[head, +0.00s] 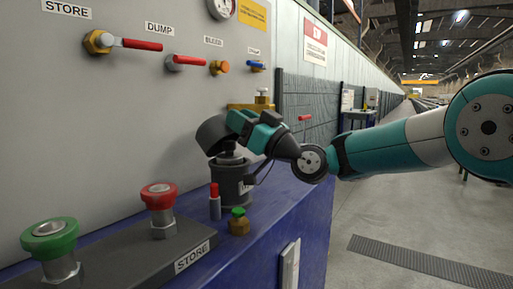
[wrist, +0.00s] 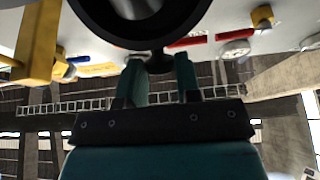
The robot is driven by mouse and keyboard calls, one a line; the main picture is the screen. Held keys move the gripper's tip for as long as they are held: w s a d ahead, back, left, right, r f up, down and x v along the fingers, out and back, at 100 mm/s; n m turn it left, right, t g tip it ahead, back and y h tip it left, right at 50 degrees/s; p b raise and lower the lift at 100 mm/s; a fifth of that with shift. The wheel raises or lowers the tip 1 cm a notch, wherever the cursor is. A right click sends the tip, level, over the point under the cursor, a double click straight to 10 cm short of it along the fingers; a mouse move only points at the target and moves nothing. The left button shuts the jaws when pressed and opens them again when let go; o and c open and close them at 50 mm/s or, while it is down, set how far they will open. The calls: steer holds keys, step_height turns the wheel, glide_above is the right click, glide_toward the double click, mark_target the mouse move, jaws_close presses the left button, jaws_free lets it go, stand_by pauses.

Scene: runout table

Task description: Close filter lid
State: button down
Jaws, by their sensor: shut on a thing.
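The filter lid (head: 211,134) is a dark grey round cap, tilted up on its side above the filter body. The filter body (head: 231,185) is a dark grey cylinder standing on the blue bench, with a lighter part showing at its top. My gripper (head: 236,123) reaches in from the right and is shut at the lid's edge. In the wrist view the lid (wrist: 183,30) is a large dark ring at the top. My two fingers (wrist: 160,68) stand either side of a small dark tab below it. The exact contact is partly hidden in the head view.
A red-tipped grey cylinder (head: 214,203) and a brass fitting with a green cap (head: 238,222) stand close in front of the filter. Red (head: 159,196) and green (head: 49,238) buttons sit on a dark box at left. Valves with red handles (head: 142,44) line the wall panel.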

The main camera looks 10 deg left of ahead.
steer(key=f+b, duration=0.3)
steer(key=b, duration=0.1)
steer(key=shift+s+d+f, duration=0.1)
steer(key=shift+s+d, duration=0.2)
steer(key=shift+d, duration=0.1)
steer(key=f+b, duration=0.1)
steer(key=b, duration=0.2)
steer(key=d+f+b, duration=0.1)
steer(key=b, duration=0.1)
steer(key=s+d+f+y+b, duration=0.1)
steer(key=b, duration=0.2)
steer(key=shift+f+t+b, duration=0.1)
steer(key=shift+t+b, duration=0.2)
steer(key=c, duration=0.8)
jaws_free()
steer(key=shift+c, duration=0.2)
steer(key=shift+w+d, duration=0.1)
steer(key=shift+r, duration=0.3)
